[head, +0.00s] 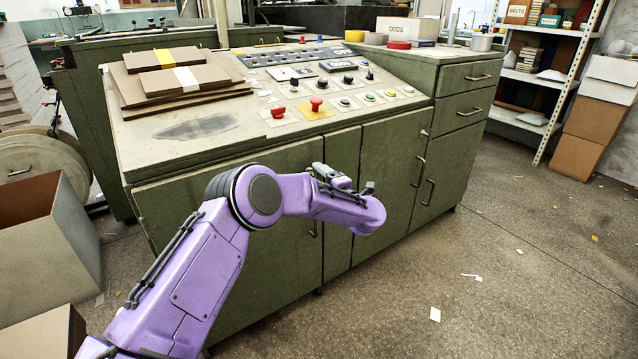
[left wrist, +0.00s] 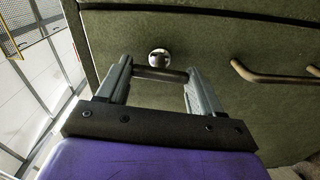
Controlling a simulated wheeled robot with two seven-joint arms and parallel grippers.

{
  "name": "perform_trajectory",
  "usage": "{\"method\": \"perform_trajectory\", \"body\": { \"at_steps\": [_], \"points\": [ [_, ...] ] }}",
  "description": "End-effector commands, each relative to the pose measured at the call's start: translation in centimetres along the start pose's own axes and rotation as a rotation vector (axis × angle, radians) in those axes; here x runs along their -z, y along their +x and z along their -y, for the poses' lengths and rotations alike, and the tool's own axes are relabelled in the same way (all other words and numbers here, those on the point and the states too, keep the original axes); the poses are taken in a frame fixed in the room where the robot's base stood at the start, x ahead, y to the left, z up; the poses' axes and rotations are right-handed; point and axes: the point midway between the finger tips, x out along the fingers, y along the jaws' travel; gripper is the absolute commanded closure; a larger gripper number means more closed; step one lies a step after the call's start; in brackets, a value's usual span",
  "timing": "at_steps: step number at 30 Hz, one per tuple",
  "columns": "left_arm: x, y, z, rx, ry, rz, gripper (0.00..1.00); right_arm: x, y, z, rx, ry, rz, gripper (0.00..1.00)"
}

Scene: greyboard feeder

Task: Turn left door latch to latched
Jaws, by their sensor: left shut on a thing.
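The left door (head: 270,240) of the green console cabinet is shut in the head view. Its latch shows in the left wrist view as a round metal boss (left wrist: 159,57) with a dark bar (left wrist: 160,74) just in front of it. My left gripper (left wrist: 158,80) is shut on the latch, with one finger at each end of the bar. In the head view my left gripper (head: 325,173) is against the upper right part of that door, and the latch is hidden by it. I cannot tell the latch's exact turn. My right gripper is not in view.
A bar-shaped door handle (left wrist: 270,76) lies right of the latch in the left wrist view. The console top carries cardboard sheets (head: 170,80) and several buttons. An open box (head: 45,235) stands at left. The floor (head: 500,270) at right is mostly clear.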

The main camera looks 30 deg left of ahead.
Motion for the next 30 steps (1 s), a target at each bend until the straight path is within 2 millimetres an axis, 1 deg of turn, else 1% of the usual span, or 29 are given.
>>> {"method": "perform_trajectory", "body": {
  "at_steps": [3,9,26,27,29,30],
  "points": [
    [-0.04,-0.02,0.09,0.000,-0.060,0.001,0.65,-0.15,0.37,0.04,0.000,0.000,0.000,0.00],
    [-0.03,-0.03,0.02,0.000,-0.126,0.001,0.65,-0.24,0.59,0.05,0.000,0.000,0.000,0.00],
    [-0.02,-0.03,-0.04,0.000,-0.156,0.001,0.65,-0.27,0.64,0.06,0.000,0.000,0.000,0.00],
    [-0.02,-0.03,-0.03,0.000,-0.155,0.001,0.28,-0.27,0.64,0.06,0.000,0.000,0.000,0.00],
    [-0.02,-0.03,-0.04,0.000,-0.155,0.001,0.08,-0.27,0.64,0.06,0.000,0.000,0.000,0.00],
    [-0.01,-0.02,-0.03,0.000,-0.155,0.001,0.08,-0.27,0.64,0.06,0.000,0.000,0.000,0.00]
  ]
}}
